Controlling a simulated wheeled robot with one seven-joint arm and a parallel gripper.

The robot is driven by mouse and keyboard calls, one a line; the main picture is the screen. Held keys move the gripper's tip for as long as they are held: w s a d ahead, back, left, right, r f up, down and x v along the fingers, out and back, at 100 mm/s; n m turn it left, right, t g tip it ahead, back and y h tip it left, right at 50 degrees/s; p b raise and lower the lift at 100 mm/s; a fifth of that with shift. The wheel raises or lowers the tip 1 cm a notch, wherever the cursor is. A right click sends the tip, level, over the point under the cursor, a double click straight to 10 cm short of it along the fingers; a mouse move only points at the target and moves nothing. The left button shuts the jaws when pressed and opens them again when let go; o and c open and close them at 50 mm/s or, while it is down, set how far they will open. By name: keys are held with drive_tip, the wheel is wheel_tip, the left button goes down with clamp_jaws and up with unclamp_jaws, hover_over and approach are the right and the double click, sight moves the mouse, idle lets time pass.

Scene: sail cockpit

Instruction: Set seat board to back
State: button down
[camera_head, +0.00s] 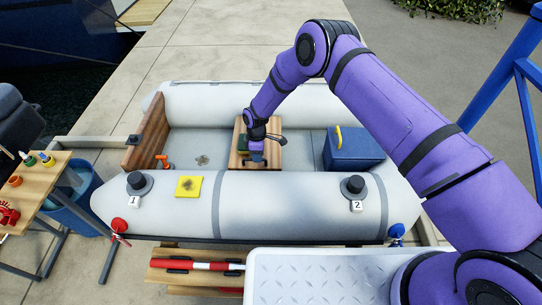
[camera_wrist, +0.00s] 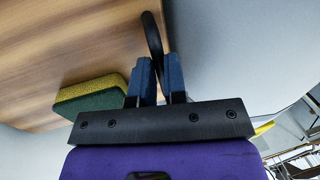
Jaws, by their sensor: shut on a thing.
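The wooden seat board (camera_head: 272,157) lies across the middle of the grey inflatable boat, with the two tubes on either side of it. It fills the upper left of the wrist view (camera_wrist: 70,50). My gripper (camera_wrist: 160,80) is shut on the black loop handle (camera_wrist: 154,36) of the board, with one blue finger on each side of it. In the head view my gripper (camera_head: 256,158) is over the board, and the handle is mostly hidden. A yellow and green sponge (camera_wrist: 92,98) rests on the board beside my fingers.
A blue box (camera_head: 355,150) with a yellow handle stands in the boat to the right. The floor left of the board is open up to the wooden transom (camera_head: 147,133), with an orange item (camera_head: 162,160) near it.

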drive_tip(key=shift+a, duration=1.1)
drive_tip(key=c, duration=1.2)
unclamp_jaws()
drive_tip(key=shift+a, duration=0.15)
drive_tip(key=shift+o, duration=0.2)
drive_tip(key=shift+r, duration=0.15)
wheel_tip(320, 180, up, 10)
drive_tip(key=w, duration=0.2)
drive_tip(key=shift+r, duration=0.15)
